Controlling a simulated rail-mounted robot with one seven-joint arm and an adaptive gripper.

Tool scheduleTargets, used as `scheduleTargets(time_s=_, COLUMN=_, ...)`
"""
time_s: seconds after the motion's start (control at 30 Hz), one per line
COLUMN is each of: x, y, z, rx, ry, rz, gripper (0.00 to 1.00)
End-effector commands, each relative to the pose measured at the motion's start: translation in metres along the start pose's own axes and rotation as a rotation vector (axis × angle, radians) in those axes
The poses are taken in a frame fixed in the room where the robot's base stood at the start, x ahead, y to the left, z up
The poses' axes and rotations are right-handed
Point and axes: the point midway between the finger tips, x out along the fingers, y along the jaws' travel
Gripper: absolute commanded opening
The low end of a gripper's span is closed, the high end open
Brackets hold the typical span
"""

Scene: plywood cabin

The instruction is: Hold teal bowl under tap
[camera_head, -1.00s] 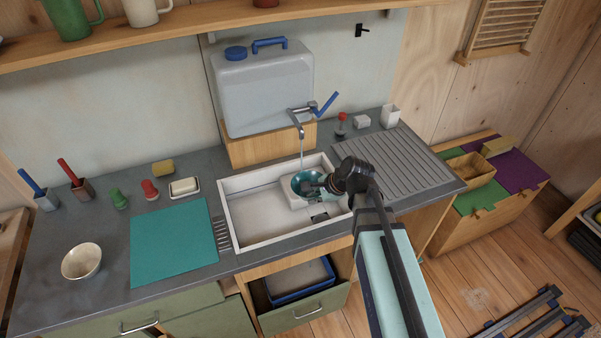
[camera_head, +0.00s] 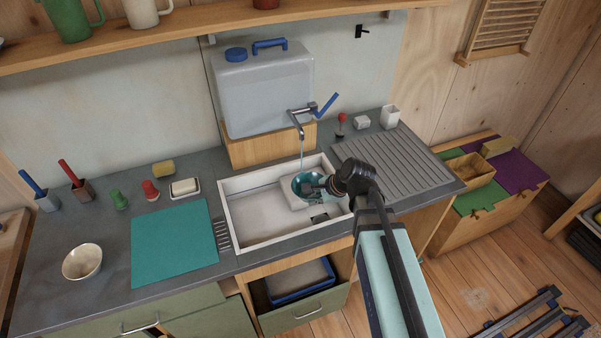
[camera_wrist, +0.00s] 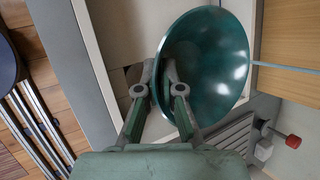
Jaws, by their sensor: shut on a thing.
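The teal bowl (camera_head: 311,183) is over the right part of the white sink (camera_head: 262,221). My gripper (camera_head: 325,186) is shut on the bowl's near right rim. In the wrist view the bowl (camera_wrist: 222,65) fills the upper middle, with my gripper's fingers (camera_wrist: 158,85) on its wall. The tap (camera_head: 298,121) has a blue lever and stands above the bowl. A thin stream of water (camera_head: 301,150) runs from the spout down toward the bowl. In the wrist view the stream (camera_wrist: 285,67) meets the bowl's rim area.
The water canister (camera_head: 265,88) stands on a wooden block behind the sink. A ribbed drainboard (camera_head: 392,163) lies right of the sink. A teal mat (camera_head: 173,243) and a cream bowl (camera_head: 82,262) lie left. An open drawer (camera_head: 304,303) is below the sink.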

Motion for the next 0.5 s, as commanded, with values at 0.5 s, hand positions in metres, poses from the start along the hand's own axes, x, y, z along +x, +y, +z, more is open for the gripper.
scheduleTargets(time_s=0.5, x=-0.042, y=0.021, z=0.018, rx=0.0, ry=0.0, rz=-0.002, gripper=0.0)
